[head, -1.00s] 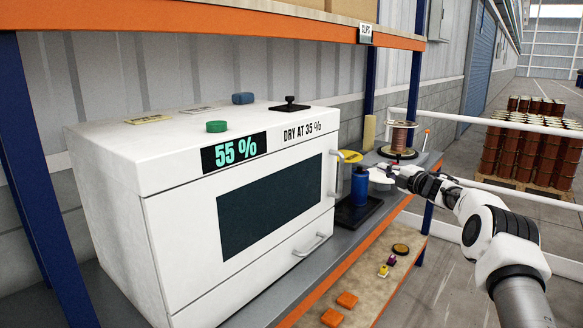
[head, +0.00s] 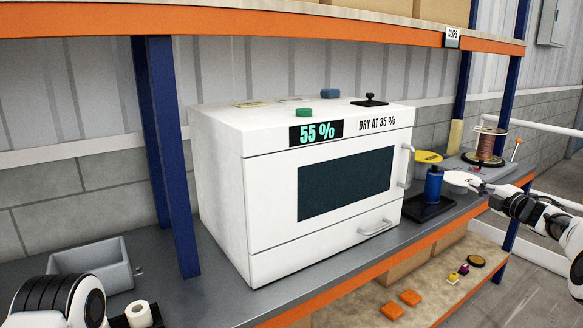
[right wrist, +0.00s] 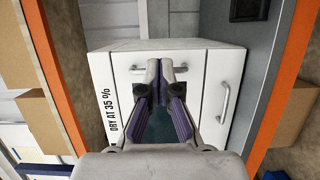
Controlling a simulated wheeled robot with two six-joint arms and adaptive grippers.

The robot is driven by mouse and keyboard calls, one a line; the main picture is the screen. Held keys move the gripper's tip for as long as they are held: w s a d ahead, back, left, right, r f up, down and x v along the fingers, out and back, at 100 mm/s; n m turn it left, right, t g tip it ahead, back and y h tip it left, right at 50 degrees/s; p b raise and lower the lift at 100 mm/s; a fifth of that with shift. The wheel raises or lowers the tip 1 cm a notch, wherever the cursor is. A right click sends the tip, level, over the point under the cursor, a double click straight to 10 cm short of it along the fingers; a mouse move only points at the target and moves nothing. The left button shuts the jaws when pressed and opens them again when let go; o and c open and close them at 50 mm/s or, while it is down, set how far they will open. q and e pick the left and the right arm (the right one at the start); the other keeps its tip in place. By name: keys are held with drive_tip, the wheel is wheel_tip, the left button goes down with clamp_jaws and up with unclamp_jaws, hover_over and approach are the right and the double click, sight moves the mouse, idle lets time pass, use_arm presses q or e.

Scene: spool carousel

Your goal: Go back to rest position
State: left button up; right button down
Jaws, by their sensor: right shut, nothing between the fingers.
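The white oven-like dryer (right wrist: 215,62) lies beyond the fingers there. My left arm shows only as a rounded link at the lower left of the head view; its gripper is out of the picture.
The dryer (head: 230,190) stands on the grey shelf, its display reading 55 %. A grey bin (head: 92,264) and white roll (head: 139,313) are at left. An orange-edged shelf (head: 300,22) hangs above.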

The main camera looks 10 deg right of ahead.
drive_tip(key=w+a+f+m+g+y, duration=0.2)
drive_tip(key=a+f+g+y, duration=0.15)
drive_tip(key=a+f, duration=1.65)
drive_tip(key=s+a+f+m+g, duration=0.4)
drive_tip(key=s+a+f, duration=0.5)
drive_tip(key=a+f, duration=0.5)
drive_tip(key=s+a+f+m+g+h, duration=0.1)
drive_tip(key=s+a+f+m+g, duration=0.2)
drive_tip(key=s, duration=0.6)
drive_tip(key=s+a+f+m+g+h, duration=0.1)
drive_tip(key=s+a+f+m, duration=0.1)
drive_tip(key=s+f, duration=0.5)
drive_tip(key=s+a+f+m+g+h, duration=0.1)
drive_tip(key=s+a+f+m+g, duration=0.15)
drive_tip(key=s, duration=0.75)
drive_tip(key=s+d+r+m+g+h, duration=0.1)
drive_tip(key=s+d+m, duration=0.1)
drive_tip(key=s, duration=0.8)
drive_tip(key=s+d+r+m+g+h, duration=0.1)
drive_tip(key=s+m, duration=0.3)
drive_tip(key=s, duration=0.6)
drive_tip(key=shift+s+d+r+m+g+h, duration=0.3)
drive_tip(key=shift+d+g+h, duration=0.2)
drive_tip(key=shift+g, duration=0.3)
